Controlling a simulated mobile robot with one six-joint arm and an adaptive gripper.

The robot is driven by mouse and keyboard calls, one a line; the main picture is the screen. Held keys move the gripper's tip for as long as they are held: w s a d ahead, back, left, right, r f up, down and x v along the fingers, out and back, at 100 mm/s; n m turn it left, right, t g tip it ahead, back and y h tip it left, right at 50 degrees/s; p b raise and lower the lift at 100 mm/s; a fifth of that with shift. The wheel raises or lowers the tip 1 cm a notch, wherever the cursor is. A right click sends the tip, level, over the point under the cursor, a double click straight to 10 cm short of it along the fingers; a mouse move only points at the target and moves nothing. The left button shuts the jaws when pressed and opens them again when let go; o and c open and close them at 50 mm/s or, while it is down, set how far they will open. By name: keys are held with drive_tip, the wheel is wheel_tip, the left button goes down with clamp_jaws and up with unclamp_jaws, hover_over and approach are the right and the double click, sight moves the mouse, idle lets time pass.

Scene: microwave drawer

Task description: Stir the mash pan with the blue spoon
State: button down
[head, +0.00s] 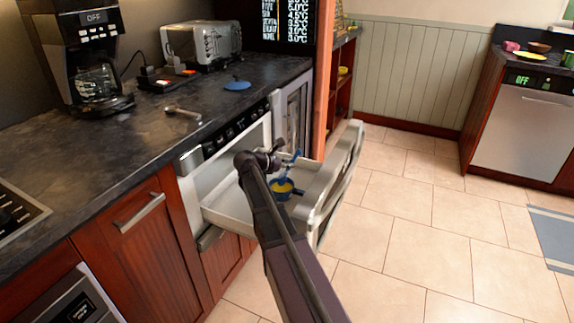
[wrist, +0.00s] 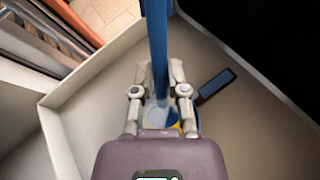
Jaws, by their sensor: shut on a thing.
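My gripper (head: 278,158) is over the open microwave drawer and is shut on the blue spoon (head: 293,158). In the wrist view the spoon's handle (wrist: 157,45) runs between the two fingers of the gripper (wrist: 160,90). The small blue mash pan (head: 283,194) with yellow mash sits inside the drawer, below the gripper. Its dark handle (wrist: 216,84) points to the upper right in the wrist view. The spoon's lower end lies over the pan; the gripper partly hides it, so I cannot tell whether it touches the mash.
The drawer (head: 229,216) is pulled out, with its front panel (head: 338,185) on the right and low walls around the pan. A blue lid (head: 238,85), a toaster (head: 204,43), a coffee maker (head: 80,60) and a metal utensil (head: 183,112) stand on the dark counter.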

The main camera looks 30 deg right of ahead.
drive_tip(key=shift+r+p, duration=3)
drive_tip(key=shift+r, duration=0.25)
